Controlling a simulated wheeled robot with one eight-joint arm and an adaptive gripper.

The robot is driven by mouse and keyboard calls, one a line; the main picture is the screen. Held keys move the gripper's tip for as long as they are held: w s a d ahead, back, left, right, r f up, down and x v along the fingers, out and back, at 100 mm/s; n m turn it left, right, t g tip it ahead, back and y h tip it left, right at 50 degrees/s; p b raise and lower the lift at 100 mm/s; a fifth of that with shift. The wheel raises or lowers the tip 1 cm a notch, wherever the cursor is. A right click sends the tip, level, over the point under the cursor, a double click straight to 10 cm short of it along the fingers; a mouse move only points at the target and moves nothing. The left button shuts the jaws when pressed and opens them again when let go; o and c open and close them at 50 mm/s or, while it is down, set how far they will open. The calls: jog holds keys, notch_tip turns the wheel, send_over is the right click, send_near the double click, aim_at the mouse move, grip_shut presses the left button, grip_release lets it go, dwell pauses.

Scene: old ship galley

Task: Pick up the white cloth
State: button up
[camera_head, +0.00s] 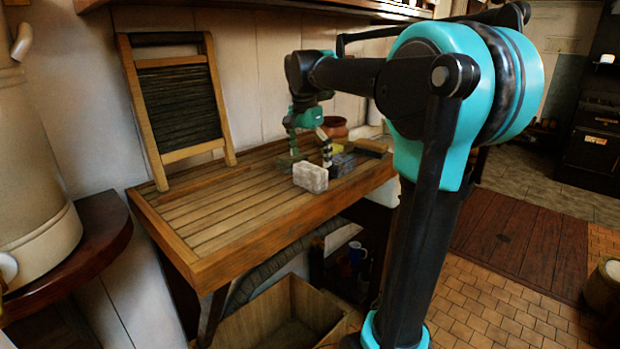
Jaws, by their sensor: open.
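A pale, mottled, block-shaped thing (310,177) lies on the slatted wooden draining board (215,215), near its right front part. It may be the white cloth folded up, but I cannot tell for sure. My gripper (308,150) points down over the back right of the board, behind the pale thing in this view. Its jaws are open, with a gap between the fingers. A greenish thing (287,162) shows low by the left finger. I cannot tell whether the fingers touch anything.
A dark grey block (342,165) lies right of the pale thing. A reddish-brown pot (335,126) stands behind the gripper. A washboard (180,105) leans against the wall at the back left. An open wooden crate (275,318) stands below. The board's left half is mostly clear.

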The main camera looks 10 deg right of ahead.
aim_at(310, 167)
jog(key=shift+w+f, duration=0.1)
jog(key=shift+f, duration=1.85)
jog(key=shift+c, duration=0.6)
jog(key=c, duration=0.9)
jog(key=shift+r, duration=0.1)
notch_tip(310, 167, up, 20)
jog(key=shift+f, duration=0.1)
